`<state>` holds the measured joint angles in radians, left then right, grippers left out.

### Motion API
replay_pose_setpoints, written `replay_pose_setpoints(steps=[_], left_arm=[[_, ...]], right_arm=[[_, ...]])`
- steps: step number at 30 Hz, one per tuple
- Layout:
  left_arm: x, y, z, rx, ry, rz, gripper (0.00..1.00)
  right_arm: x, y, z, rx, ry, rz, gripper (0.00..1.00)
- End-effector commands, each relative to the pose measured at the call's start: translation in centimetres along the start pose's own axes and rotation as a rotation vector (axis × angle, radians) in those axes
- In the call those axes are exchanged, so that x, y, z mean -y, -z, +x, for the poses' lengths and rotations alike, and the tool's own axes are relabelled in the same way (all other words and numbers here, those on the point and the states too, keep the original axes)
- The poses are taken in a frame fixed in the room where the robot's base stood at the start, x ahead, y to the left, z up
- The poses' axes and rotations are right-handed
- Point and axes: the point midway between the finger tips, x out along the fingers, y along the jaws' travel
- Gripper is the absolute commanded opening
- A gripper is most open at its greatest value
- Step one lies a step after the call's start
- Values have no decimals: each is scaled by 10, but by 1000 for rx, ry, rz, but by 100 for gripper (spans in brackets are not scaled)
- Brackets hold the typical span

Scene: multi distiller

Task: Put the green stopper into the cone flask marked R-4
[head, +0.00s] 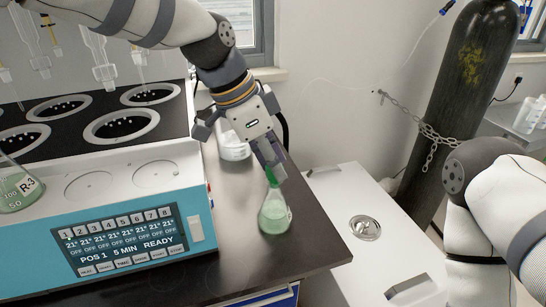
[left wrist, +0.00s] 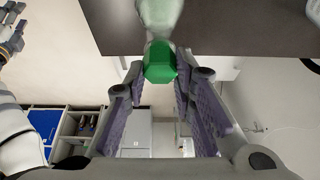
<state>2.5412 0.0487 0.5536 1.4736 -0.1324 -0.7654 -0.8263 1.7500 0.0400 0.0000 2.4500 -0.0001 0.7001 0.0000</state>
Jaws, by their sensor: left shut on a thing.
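A cone flask with pale green liquid (head: 275,212) stands on the dark bench top; the marking on its label is too small to read. The green stopper (head: 271,177) is at the top of its neck. I cannot tell whether it is seated in the mouth or just above it. My left gripper (head: 269,163) comes down from above and is shut on the stopper. In the left wrist view the stopper (left wrist: 160,62) sits between the fingertips, with the flask (left wrist: 160,15) beyond it. My right gripper (left wrist: 13,30) shows small at that view's upper left corner.
A blue and white distiller (head: 130,215) with round wells fills the left. A cone flask marked R-3 (head: 18,188) stands on it. A whitish container (head: 234,147) stands behind the gripper. A white cabinet (head: 345,195) and a chained dark gas cylinder (head: 462,90) are to the right.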

Motion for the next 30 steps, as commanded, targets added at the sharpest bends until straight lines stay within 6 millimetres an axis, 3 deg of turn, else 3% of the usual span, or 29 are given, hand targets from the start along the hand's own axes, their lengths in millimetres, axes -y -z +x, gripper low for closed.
replay_pose_setpoints(steps=[13, 15, 17, 26, 30], left_arm=[[0, -2, 4, 0, 0, 0, 14], [0, -2, 4, 0, 0, 0, 35], [0, -2, 4, 0, 0, 1, 47], [0, -2, 3, 0, 1, 0, 47], [1, -1, -19, -4, 4, 0, 47]], right_arm=[[0, 0, 0, 1, 0, 0, 40], [0, 0, 0, 1, 0, 0, 40], [0, 0, 0, 1, 0, 0, 40], [0, 0, 0, 1, 0, 0, 40], [0, 0, 0, 1, 0, 0, 40]])
